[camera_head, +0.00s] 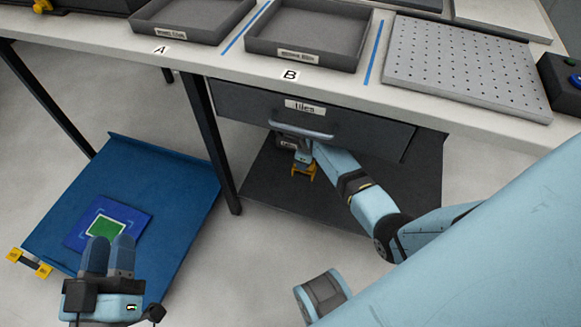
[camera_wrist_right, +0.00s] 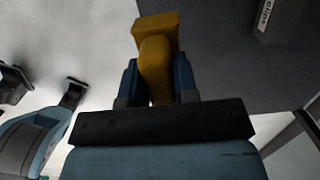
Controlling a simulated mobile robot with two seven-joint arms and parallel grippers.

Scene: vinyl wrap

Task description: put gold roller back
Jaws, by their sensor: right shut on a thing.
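The gold roller (camera_head: 304,168) is a small yellow piece below the drawer handle in the head view. My right gripper (camera_head: 303,158) is shut on it. In the right wrist view the roller (camera_wrist_right: 156,65) stands between the two blue fingers of my right gripper (camera_wrist_right: 158,82), its wider block at the far end. Part of the gripper is hidden behind the handle in the head view. My left gripper (camera_head: 109,243) is at the lower left, its fingers side by side with almost no gap and nothing visible between them, in front of the green-and-blue card (camera_head: 104,228).
The drawer (camera_head: 350,128) labelled "tiles" and its handle (camera_head: 302,131) are just above my right gripper. A dark panel (camera_head: 268,195) is below. A blue sheet (camera_head: 170,175) with yellow clips (camera_head: 30,263) is left. Trays A (camera_head: 190,38) and B (camera_head: 300,55) are on the worktop.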

